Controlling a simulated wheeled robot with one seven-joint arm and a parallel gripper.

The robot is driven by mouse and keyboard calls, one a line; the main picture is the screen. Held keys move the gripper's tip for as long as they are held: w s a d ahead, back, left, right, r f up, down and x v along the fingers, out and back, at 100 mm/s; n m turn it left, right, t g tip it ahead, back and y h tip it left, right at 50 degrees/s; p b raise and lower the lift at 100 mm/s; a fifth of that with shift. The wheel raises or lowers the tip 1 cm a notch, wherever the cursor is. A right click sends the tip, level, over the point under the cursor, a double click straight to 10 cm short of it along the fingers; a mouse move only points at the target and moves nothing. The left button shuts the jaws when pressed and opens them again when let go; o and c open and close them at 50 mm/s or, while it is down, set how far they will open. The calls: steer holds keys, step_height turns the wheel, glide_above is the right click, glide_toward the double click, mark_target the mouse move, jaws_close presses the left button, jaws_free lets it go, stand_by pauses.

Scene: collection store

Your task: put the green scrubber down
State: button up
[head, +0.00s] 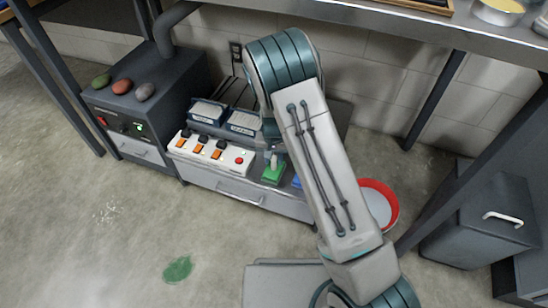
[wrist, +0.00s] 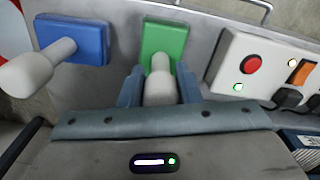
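The green scrubber (head: 273,173) is a flat green block with a pale upright handle. It is at the top of the low grey cabinet, just right of the white switch panel. In the wrist view the green scrubber (wrist: 163,38) is straight ahead, its handle between my fingers. My gripper (wrist: 160,80) is shut on that handle, one finger against each side. Whether the green block rests on the cabinet top or hangs just above it, I cannot tell. In the head view my arm hides part of the gripper.
A blue scrubber (wrist: 78,40) stands left of the green one in the wrist view. The white switch panel (head: 210,153) is close on the other side. Two dark trays (head: 241,123) sit behind the panel. A red-rimmed bowl (head: 390,190) is right of my arm.

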steer(key=o, duration=0.4)
step_height(320, 180, up, 8)
steer(key=p, duration=0.3)
steer(key=shift+f+p, duration=0.1)
steer(key=shift+p, duration=0.2)
